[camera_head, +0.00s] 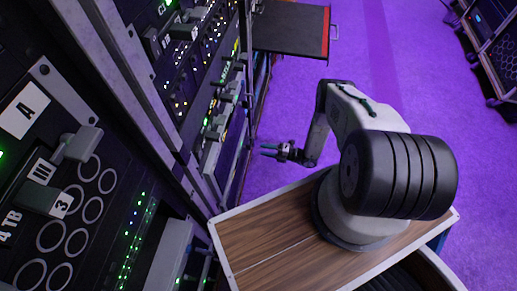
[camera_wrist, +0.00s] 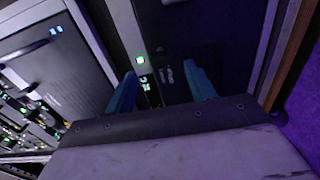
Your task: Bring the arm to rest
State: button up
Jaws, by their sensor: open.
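My gripper (camera_head: 272,151) is at the end of my bent arm, in the middle of the body camera view, pointing left toward the equipment rack (camera_head: 190,75). In the wrist view its two blue fingers (camera_wrist: 162,90) stand well apart with nothing between them. Dark rack panels with small green and white lights lie beyond the fingertips. I see no contact between the fingers and the rack, though the exact gap is hard to judge.
A dark shelf or drawer (camera_head: 290,28) with a red edge juts out at the top. Another rack (camera_head: 492,45) stands at the far right. Purple floor (camera_head: 400,70) is clear between them. Grey connector blocks, one labelled 3 (camera_head: 45,199), stick out from the near rack at left.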

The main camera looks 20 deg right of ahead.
jog(key=shift+s+d, duration=0.2)
jog(key=shift+d, duration=0.1)
dwell(0.4)
